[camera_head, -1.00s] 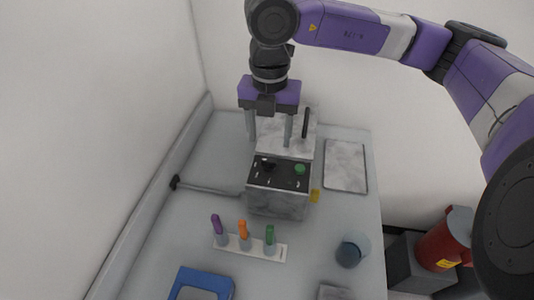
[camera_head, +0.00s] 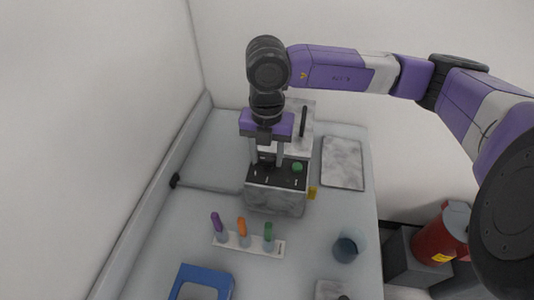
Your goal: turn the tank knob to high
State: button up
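The instrument (camera_head: 274,199) is a marbled grey box with a dark sloped control panel on top. A black knob (camera_head: 265,162) sits at the panel's back left, partly hidden by my gripper; I take it as the tank knob. A green button (camera_head: 297,167) is at the panel's right. My gripper (camera_head: 266,163) points down over the panel's left part, with its two grey fingers apart on either side of the black knob. I cannot tell whether they touch it. The panel's marks are too small to read.
A black upright handle (camera_head: 303,122) stands behind the panel. A rack (camera_head: 232,242) with purple, orange and green-handled tools is in front. A grey plate (camera_head: 342,163), a cup (camera_head: 345,249) and a blue frame (camera_head: 203,281) lie around. A rod (camera_head: 208,187) lies left.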

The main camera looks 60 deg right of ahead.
grip_shut()
